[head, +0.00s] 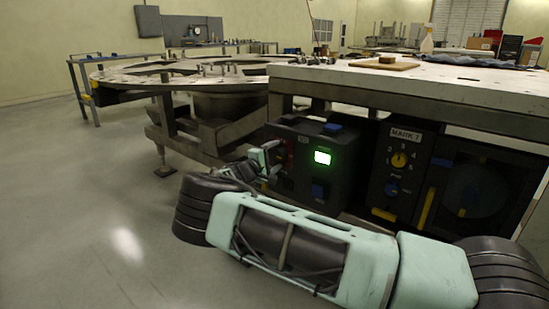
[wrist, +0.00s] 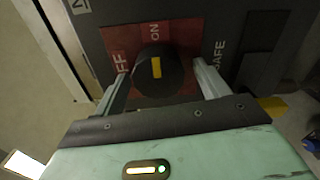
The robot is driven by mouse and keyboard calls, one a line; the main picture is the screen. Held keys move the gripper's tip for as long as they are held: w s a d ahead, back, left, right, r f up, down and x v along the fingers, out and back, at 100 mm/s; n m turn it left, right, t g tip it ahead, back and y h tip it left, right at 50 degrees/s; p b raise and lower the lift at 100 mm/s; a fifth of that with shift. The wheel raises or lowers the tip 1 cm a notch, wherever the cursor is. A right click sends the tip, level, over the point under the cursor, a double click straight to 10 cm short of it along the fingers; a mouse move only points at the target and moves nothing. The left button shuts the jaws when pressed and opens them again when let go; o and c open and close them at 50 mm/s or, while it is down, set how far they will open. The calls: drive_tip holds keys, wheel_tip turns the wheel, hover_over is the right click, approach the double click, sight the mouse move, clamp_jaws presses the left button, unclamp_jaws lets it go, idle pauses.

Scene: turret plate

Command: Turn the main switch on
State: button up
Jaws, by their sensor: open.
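The main switch is a black round knob (wrist: 172,82) with a yellow bar, on a red plate (wrist: 122,38) in the wrist view. The yellow bar lines up with the word ON above it. A partly hidden OFF label is at its left and SAFE at its right. My gripper (wrist: 160,70) is open, one finger on each side of the knob; I cannot tell whether they touch it. In the head view my gripper (head: 267,163) is at the left part of the dark control box (head: 345,148) and hides the knob.
The worktable (head: 430,82) overhangs both. A round turret plate (head: 130,75) is at left. Floor at left is clear.

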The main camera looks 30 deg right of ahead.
drive_tip(key=p+v, duration=0.2)
drive_tip(key=v, duration=1.5)
drive_tip(key=shift+a+p, duration=0.15)
drive_tip(key=shift+p, duration=0.15)
drive_tip(key=shift+s, duration=0.1)
